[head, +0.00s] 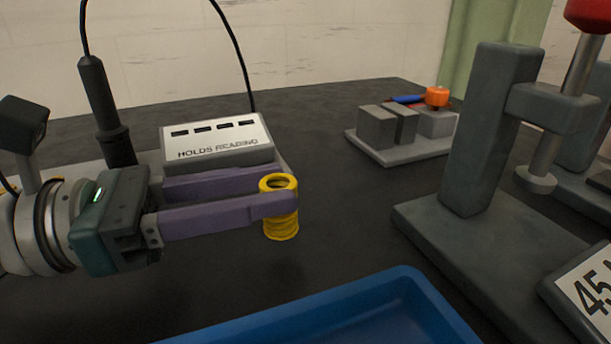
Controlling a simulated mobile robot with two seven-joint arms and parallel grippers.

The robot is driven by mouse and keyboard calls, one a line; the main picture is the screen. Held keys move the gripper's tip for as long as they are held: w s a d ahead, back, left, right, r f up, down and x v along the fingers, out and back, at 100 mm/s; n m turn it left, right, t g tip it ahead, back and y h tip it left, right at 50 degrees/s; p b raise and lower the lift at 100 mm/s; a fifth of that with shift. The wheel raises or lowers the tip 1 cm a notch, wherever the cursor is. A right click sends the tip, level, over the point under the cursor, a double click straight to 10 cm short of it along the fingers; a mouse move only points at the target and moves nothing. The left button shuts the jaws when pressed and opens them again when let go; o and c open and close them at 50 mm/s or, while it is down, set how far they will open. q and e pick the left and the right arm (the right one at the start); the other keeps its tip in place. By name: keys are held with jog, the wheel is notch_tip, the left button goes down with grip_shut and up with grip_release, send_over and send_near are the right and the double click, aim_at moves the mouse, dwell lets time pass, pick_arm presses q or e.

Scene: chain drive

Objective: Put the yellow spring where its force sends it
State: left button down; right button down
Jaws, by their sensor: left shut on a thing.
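The yellow spring (281,226) is upright between the purple fingers of my left gripper (279,201), which is shut on it. The fingers grip its upper part, and its lower coils hang below them. I cannot tell whether its bottom touches the dark table. A grey press (484,130) with a red-knobbed plunger (546,160) stands at the right. A sign at its base (590,290) is cut off and reads about "45". My right gripper is not in view.
A blue tray (425,287) lies at the front, partly cut off. A box labelled "HOLDS READING" (217,142) stands behind my left gripper, with a dark corded probe (105,110) beside it. A vise-like block (377,127) with an orange-handled tool (437,96) is at the back. Table between is clear.

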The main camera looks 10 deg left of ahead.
pick_arm(q)
notch_tip(320, 180, down, 2)
jog(key=shift+f, duration=0.1)
jog(key=shift+f+b, duration=0.2)
jog(key=shift+b, duration=0.3)
jog(key=c, duration=0.5)
grip_release()
jog(key=shift+s+a+r+p, duration=0.1)
jog(key=shift+a+r+p, duration=0.05)
jog(key=shift+r+p, duration=0.2)
jog(key=v, duration=0.6)
jog(key=shift+f+b, duration=0.2)
jog(key=shift+b, duration=0.15)
jog(key=shift+s+a+r, duration=0.15)
jog(key=shift+s+a, duration=0.15)
jog(key=shift+a, duration=0.25)
